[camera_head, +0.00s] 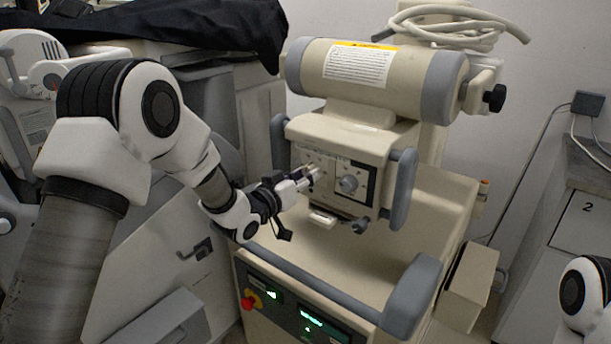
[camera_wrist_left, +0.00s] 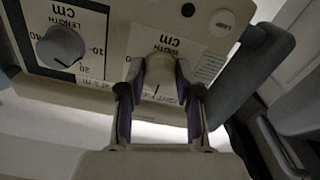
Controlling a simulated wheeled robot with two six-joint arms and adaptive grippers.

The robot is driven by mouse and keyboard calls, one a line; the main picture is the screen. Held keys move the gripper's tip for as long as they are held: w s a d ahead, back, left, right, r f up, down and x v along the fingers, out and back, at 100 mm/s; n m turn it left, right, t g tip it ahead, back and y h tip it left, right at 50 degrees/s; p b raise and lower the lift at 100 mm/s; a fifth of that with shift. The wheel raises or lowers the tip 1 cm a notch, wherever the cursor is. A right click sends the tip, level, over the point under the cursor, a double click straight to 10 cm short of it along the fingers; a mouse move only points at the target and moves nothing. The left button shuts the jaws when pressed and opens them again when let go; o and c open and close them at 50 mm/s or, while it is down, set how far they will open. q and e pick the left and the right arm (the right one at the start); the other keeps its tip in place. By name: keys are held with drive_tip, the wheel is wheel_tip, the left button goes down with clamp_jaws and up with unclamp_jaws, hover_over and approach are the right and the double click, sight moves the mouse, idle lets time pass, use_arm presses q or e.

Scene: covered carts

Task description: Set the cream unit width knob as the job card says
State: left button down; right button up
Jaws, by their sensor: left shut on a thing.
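The cream unit (camera_head: 345,150) stands in the middle of the head view with a control panel on its front. My left gripper (camera_head: 311,176) reaches the panel from the left. In the left wrist view the fingers of my left gripper (camera_wrist_left: 160,82) are shut on the width knob (camera_wrist_left: 159,70), one on each side. Its dark pointer line faces the bottom of that upside-down picture. Fingers hide part of its scale. The grey length knob (camera_wrist_left: 61,46) is beside it and also shows in the head view (camera_head: 347,184). I cannot make out a job card. My right gripper is out of view.
Grey handles (camera_head: 402,188) flank the panel. A grey rail (camera_head: 310,288) runs along the unit's front, above green displays and a red button (camera_head: 248,303). A black cover (camera_head: 190,25) lies over equipment behind my left arm. A cabinet marked 2 (camera_head: 580,220) stands right.

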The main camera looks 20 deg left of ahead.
use_arm(q)
drive_tip(key=shift+m, duration=0.4)
drive_tip(key=m+b, duration=0.9)
drive_tip(key=m, duration=0.8)
drive_tip(key=shift+a, duration=0.15)
drive_tip(key=shift+r+b, duration=0.1)
drive_tip(key=shift+b, duration=0.2)
drive_tip(key=c, duration=0.8)
unclamp_jaws()
